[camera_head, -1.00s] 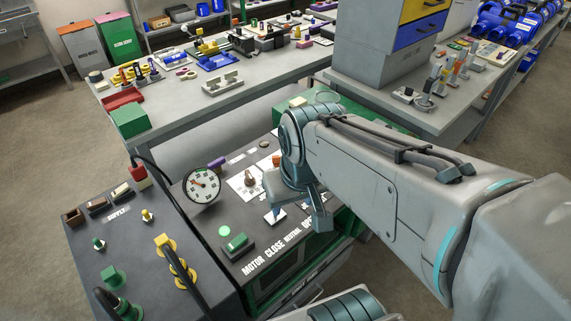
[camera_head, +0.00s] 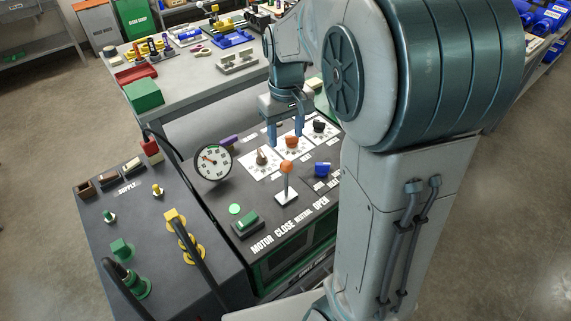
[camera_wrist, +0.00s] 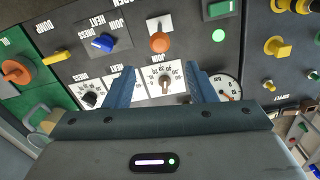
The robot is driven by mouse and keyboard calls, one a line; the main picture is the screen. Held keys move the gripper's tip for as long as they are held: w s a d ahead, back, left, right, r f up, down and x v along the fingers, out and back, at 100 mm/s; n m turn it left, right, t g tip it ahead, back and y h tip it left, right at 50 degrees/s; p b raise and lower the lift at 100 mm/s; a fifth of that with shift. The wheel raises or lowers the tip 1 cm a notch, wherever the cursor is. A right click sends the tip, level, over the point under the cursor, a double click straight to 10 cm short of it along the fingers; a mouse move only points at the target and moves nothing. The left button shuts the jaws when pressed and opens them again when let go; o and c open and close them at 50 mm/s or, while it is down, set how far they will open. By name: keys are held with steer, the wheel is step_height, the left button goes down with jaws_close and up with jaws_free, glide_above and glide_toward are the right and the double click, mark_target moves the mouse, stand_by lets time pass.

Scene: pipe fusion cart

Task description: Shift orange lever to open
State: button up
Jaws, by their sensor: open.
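The orange lever (camera_head: 287,169) stands roughly upright on a small white plate behind the CLOSE, NEUTRAL and OPEN lettering on the dark console. In the wrist view its orange knob (camera_wrist: 159,42) shows beyond my fingertips, seen almost from above. My gripper (camera_head: 286,138) points down on the far side of the lever, over the white dial cards. Its blue fingers also show in the wrist view (camera_wrist: 163,80), spread apart with nothing between them at the tips. The lever is outside the grip; I see no contact.
A blue switch (camera_head: 322,170) is right of the lever, and a green switch (camera_head: 247,222) is at front left. White cards with small dial knobs (camera_head: 262,157) lie beneath my gripper. A round gauge (camera_head: 213,162) rises at the console's left side.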

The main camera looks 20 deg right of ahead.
mark_target(286, 162)
step_height(286, 162, down, 12)
steer(key=shift+r, duration=0.1)
stand_by(0.4)
